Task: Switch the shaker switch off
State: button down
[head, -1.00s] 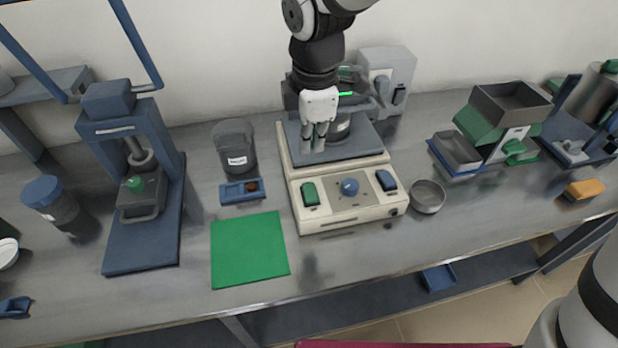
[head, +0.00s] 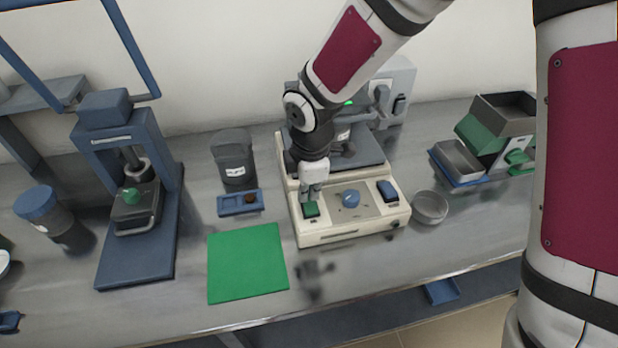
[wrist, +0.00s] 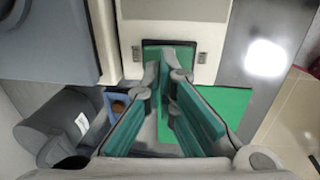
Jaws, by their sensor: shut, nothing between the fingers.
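The shaker (head: 322,240) is a cream box with a grey platform on top. No readable label shows which one is the shaker switch. My gripper (head: 312,195) is shut and empty, pointing down right at the green switch. In the wrist view the fingertips (wrist: 165,72) overlap the green switch (wrist: 152,46) and partly hide it. I cannot tell whether they touch it.
A green mat (head: 247,263) lies in front on the left. A small blue tray (head: 240,203) and a dark jar (head: 234,160) stand left of the shaker. A metal bowl (head: 430,207) sits close on its right. A blue press (head: 130,200) stands farther left.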

jog(key=shift+f, duration=0.5)
jog(key=shift+w, duration=0.1)
jog(key=shift+w+f+g, duration=0.1)
jog(key=shift+f+g, duration=0.15)
jog(key=shift+g, duration=0.15)
jog(key=shift+p, duration=0.3)
jog(key=shift+s+d, duration=0.2)
jog(key=shift+s, duration=0.6)
jog(key=shift+r, duration=0.1)
jog(key=shift+r+p, duration=0.45)
jog(key=shift+p, duration=0.2)
notch_tip(320, 180, up, 13)
jog(key=s+p, duration=0.1)
jog(key=p, duration=0.1)
jog(key=shift+s+d, duration=0.25)
jog(key=shift+s, duration=0.15)
jog(key=shift+p, duration=0.45)
